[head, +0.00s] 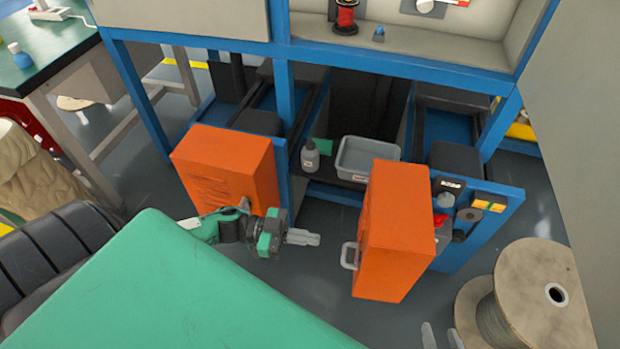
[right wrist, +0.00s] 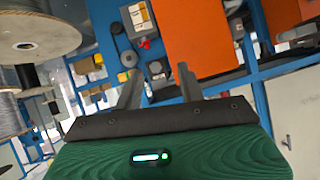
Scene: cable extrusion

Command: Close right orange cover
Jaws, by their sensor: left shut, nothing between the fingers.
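The right orange cover (head: 393,235) juts out from the blue machine frame, swung open, with a light grey handle (head: 349,257) on its left side. It also shows as an orange panel (right wrist: 204,38) at the top of the right wrist view. The left orange cover (head: 226,168) also stands out from the frame. My left gripper (head: 303,238) is shut and empty, between the two covers and left of the handle, apart from it. My right gripper (head: 441,336) is at the bottom edge, below the right cover. Its fingers (right wrist: 160,88) are apart and empty in the right wrist view.
A large wooden cable reel (head: 530,290) stands on the floor at the right. A grey bin (head: 367,156) and a bottle (head: 310,156) sit on the low shelf between the covers. A control panel with a red knob (head: 441,219) is right of the right cover.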

